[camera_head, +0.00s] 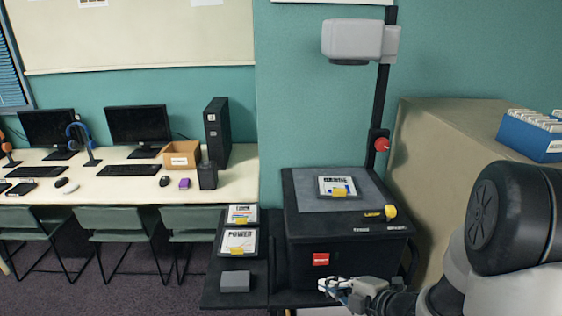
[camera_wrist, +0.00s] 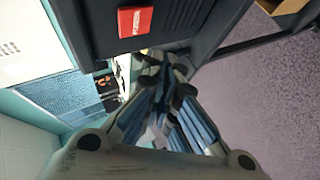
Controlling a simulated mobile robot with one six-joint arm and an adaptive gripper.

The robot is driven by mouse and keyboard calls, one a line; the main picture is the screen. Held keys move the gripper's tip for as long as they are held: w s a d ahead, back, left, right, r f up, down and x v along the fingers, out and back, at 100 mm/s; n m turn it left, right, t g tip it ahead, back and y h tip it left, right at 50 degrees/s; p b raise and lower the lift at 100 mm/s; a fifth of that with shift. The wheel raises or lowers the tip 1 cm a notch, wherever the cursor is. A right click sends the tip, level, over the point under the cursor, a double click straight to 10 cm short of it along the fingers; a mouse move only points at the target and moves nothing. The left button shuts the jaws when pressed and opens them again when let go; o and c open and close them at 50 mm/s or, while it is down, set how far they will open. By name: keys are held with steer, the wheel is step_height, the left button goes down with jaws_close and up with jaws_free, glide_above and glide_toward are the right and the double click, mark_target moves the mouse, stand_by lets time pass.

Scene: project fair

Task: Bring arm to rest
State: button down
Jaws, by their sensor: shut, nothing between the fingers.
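My gripper (camera_head: 325,287) is at the lower right in the head view, in front of the black overhead projector (camera_head: 345,250). Its fingers also show in the wrist view (camera_wrist: 172,78), where they come together at the tips with nothing between them. The projector's dark body and red label (camera_wrist: 135,21) are close beyond the fingertips in the wrist view. I cannot tell the exact gap between fingertips and projector. My arm reaches in from the right edge of the head view.
A black side shelf (camera_head: 258,268) left of the projector holds two printed cards and a grey box (camera_head: 235,281). A desk (camera_head: 120,184) with monitors and chairs stands at the left. A beige cabinet (camera_head: 440,150) with a blue file box (camera_head: 532,135) stands at the right.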

steer(key=s+d+r+m+h, duration=0.2)
steer(key=d+r+m+h, duration=0.2)
steer(key=r+m, duration=0.2)
steer(key=s+d+r+m+h, duration=0.3)
steer(key=d+r+m+h, duration=0.1)
steer(key=r+m+h, duration=0.15)
steer(key=s+a+r+m+g+y, duration=0.1)
steer(key=s+a+m, duration=0.3)
steer(key=s, duration=0.6)
steer(key=s+a+r+m+g+y, duration=0.1)
steer(key=s+a+m+g, duration=0.3)
steer(key=s, duration=0.6)
steer(key=shift+s+a+r+m, duration=0.3)
steer(key=shift+a+r+m, duration=0.25)
steer(key=shift+r+m, duration=0.4)
steer(key=shift+y, duration=0.25)
